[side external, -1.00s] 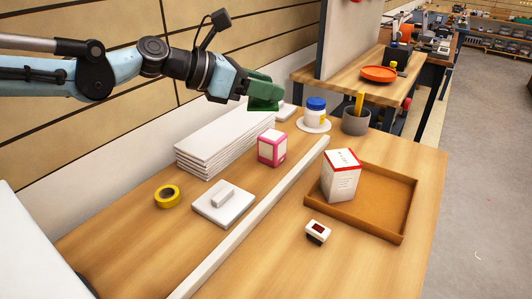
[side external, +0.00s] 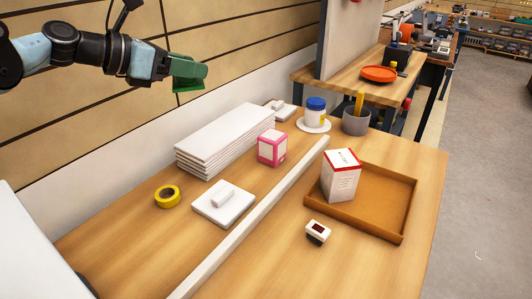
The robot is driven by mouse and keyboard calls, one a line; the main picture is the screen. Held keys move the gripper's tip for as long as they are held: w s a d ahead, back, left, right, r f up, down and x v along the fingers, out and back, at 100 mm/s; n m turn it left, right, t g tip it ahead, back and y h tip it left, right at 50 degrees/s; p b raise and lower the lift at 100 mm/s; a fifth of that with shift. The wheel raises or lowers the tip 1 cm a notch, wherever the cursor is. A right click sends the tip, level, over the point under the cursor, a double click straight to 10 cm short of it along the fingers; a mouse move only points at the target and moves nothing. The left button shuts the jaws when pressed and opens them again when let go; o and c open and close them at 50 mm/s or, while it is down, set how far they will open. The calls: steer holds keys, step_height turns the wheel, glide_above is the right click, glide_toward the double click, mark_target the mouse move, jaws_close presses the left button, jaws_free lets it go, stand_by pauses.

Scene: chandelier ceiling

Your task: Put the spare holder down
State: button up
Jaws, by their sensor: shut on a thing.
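My gripper (side external: 184,70) is at the upper left, raised well above the table and near the panelled wall. It is shut on a green piece, which I take to be the spare holder (side external: 187,86). Gripper and held piece are both green and small here, so where one ends and the other begins is hard to tell. The jaws' contact is hidden. Nothing touches the held piece from below.
The wooden table (side external: 345,258) holds a white stack (side external: 220,140), a pink box (side external: 272,148), yellow tape (side external: 167,196), a white plate with a block (side external: 224,203) and a long white bar (side external: 250,228). A brown tray (side external: 385,205) holds a red-and-white carton (side external: 341,175). The front-right tabletop is mostly clear.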

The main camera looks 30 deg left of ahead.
steer(key=w+d+f+m+g+h, duration=0.1)
steer(key=w+d+f+m+h, duration=0.1)
steer(key=d+f, duration=0.3)
steer(key=w+d+f+m+g+h, duration=0.1)
steer(key=d+f+m+g+h, duration=0.15)
steer(key=d, duration=0.45)
steer(key=s+d+f+m+g+h, duration=0.2)
steer(key=s+d+f+m, duration=0.1)
steer(key=d+f, duration=0.3)
steer(key=s+d+f+m+g+h, duration=0.25)
steer(key=d+f, duration=0.25)
steer(key=d, duration=0.3)
glide_above(287, 213)
step_height(287, 213, down, 6)
steer(key=shift+f, duration=2.1)
steer(key=shift+f, duration=0.15)
steer(key=o, duration=1)
steer(key=shift+o, duration=0.2)
steer(key=shift+y, duration=0.3)
